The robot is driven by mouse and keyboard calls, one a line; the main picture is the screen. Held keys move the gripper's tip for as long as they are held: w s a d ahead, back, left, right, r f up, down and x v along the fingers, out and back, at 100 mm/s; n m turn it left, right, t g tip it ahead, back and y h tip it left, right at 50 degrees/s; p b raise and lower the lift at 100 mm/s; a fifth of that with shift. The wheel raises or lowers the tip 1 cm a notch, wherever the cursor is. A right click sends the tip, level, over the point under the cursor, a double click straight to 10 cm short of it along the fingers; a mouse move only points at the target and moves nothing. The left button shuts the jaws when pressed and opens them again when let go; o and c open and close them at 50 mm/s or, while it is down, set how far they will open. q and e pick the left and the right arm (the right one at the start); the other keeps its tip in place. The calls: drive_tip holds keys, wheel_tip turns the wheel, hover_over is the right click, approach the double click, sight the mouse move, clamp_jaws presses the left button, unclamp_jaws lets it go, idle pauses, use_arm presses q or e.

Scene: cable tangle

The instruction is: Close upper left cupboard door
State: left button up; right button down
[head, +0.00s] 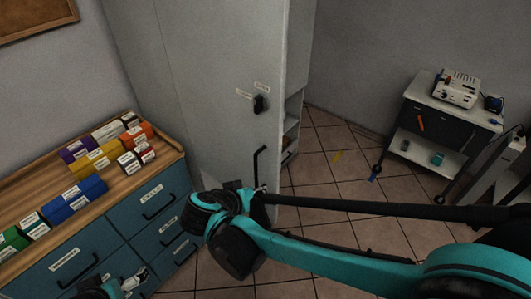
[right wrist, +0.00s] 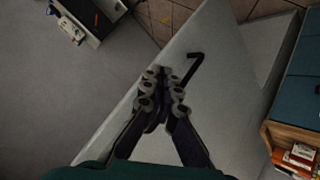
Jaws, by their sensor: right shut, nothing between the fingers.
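A tall pale grey cupboard (head: 215,70) stands in the middle of the head view. Its light front panel carries a dark knob (head: 259,103) with small labels and a black bar handle (head: 259,165). Open shelves (head: 292,130) show past the panel's right edge. In the right wrist view the grey panel (right wrist: 225,105) and a black handle (right wrist: 193,68) are close. My right gripper (right wrist: 165,75) is shut and empty in front of the panel, just left of that handle. Contact with the panel cannot be told. My left gripper (head: 135,278) shows partly at the bottom left; its jaws are unclear.
A wooden-topped blue drawer cabinet (head: 170,150) with several coloured boxes stands at left. A cart (head: 420,100) with instruments stands at the back right. Tiled floor (head: 335,150) is largely free between cupboard and cart. My right arm crosses the lower right.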

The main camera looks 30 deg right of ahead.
drive_tip(key=w+a+r+m+t+h, duration=0.1)
drive_tip(key=w+a+r+m+h, duration=0.2)
drive_tip(key=r+m+h, duration=0.1)
drive_tip(key=m+h, duration=0.4)
approach(273, 146)
drive_tip(key=shift+t, duration=0.3)
drive_tip(key=x, duration=0.6)
drive_tip(key=shift+d+f+p, duration=0.15)
drive_tip(key=shift+d+p, duration=0.2)
drive_tip(key=shift+d, duration=0.1)
drive_tip(key=shift+d, duration=0.1)
